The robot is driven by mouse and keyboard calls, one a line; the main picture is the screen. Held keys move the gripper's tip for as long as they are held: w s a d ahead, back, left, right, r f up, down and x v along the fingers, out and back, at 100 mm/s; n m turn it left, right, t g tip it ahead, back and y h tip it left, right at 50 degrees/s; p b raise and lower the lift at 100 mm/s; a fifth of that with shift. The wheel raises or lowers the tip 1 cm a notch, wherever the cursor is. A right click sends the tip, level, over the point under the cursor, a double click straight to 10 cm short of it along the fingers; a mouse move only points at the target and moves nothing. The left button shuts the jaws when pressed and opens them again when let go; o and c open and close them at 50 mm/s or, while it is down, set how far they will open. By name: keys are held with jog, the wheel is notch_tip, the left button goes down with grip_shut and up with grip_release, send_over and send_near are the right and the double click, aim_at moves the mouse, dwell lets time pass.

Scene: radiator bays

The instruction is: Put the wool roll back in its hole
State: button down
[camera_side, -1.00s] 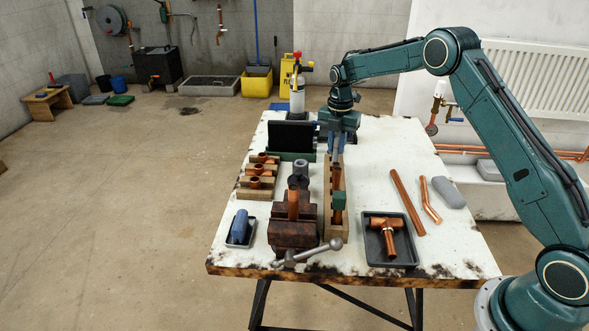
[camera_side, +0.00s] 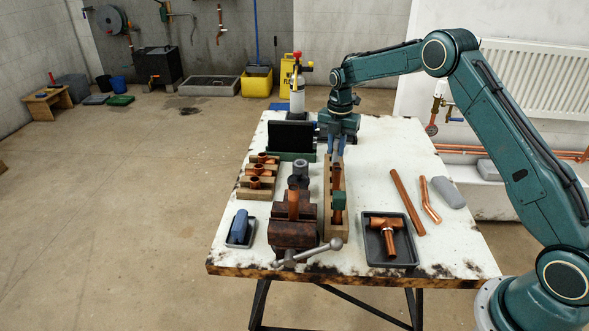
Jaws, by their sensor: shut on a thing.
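My gripper (camera_side: 336,150) points down over the far end of the narrow wooden rack (camera_side: 327,222). Its two blue fingers show side by side, shut on what I take to be the wool roll. The roll is mostly hidden between the fingers and too small to make out. The rack stands beside the vise and holds upright copper pieces (camera_side: 338,180) and a green piece (camera_side: 339,200). I cannot tell which hole in it is empty, or whether the held thing touches the rack.
The vise (camera_side: 293,235) with a copper pipe stands left of the rack. A black upright panel (camera_side: 291,135) and a gas bottle (camera_side: 297,95) stand near the gripper. A tray with a copper tee (camera_side: 386,228), loose pipes (camera_side: 407,200) and a grey roll-shaped piece (camera_side: 448,192) lie to the right.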

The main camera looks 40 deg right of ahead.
aim_at(335, 159)
jog(key=shift+f, duration=0.5)
jog(key=shift+f, duration=0.1)
jog(key=shift+f, duration=1.25)
jog(key=shift+f, duration=0.2)
jog(key=shift+f, duration=0.3)
jog(key=c, duration=1.3)
grip_release()
jog(key=shift+o, duration=0.2)
